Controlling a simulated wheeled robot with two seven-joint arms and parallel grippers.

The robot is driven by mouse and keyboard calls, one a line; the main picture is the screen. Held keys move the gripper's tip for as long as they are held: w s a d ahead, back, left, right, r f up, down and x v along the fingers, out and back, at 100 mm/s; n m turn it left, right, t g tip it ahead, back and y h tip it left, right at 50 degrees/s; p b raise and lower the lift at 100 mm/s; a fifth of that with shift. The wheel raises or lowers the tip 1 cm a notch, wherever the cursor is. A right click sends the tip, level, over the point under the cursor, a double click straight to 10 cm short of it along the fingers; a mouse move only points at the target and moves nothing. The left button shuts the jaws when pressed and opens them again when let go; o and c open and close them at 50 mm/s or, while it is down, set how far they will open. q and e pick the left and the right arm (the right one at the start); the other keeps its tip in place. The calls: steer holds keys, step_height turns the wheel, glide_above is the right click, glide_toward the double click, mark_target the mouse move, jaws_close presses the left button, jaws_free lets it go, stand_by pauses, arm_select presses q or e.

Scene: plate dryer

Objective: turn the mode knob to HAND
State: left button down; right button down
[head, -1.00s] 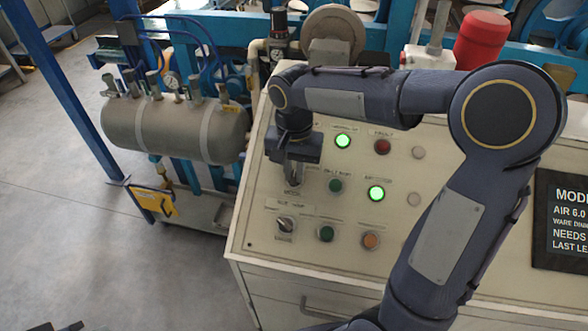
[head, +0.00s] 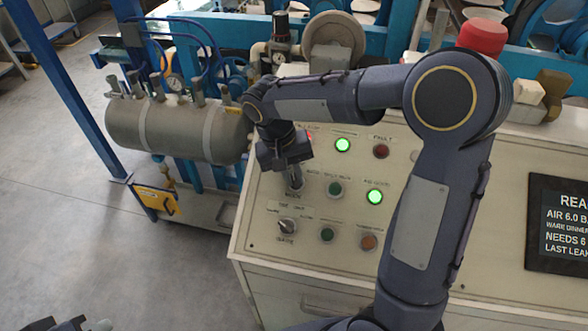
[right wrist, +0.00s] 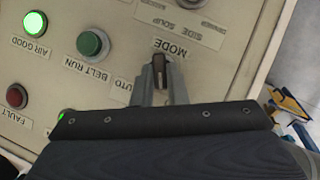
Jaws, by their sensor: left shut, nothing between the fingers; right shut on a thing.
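The mode knob (right wrist: 158,66) is a small dark knob on the cream control panel, below its MODE label (right wrist: 171,47) in the right wrist view. My right gripper (right wrist: 160,72) is shut on it, one finger on each side. In the head view my right gripper (head: 294,180) reaches down to the panel's left part and hides the knob. AUTO (right wrist: 122,92) is partly readable beside the fingers. The HAND label is hidden, and I cannot tell which mark the knob points to. My left gripper (head: 92,325) barely shows at the bottom left corner, shut and away from the panel.
A second selector knob (head: 287,226) sits below. The green BELT RUN button (right wrist: 92,43) and lit AIR GOOD lamp (right wrist: 35,22) are nearby. A dark screen (head: 560,225) is at right. A grey tank (head: 180,130) stands left of the panel.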

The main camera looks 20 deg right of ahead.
steer(key=shift+a+n+h+p, duration=0.2)
steer(key=shift+n+h+p, duration=0.2)
steer(key=shift+n+h, duration=0.9)
steer(key=shift+n+y, duration=0.3)
steer(key=shift+n, duration=0.2)
steer(key=c, duration=1.4)
jaws_free()
steer(key=shift+c, duration=0.2)
steer(key=v, duration=0.7)
steer(key=shift+r, duration=0.35)
steer(key=shift+w+a, duration=0.15)
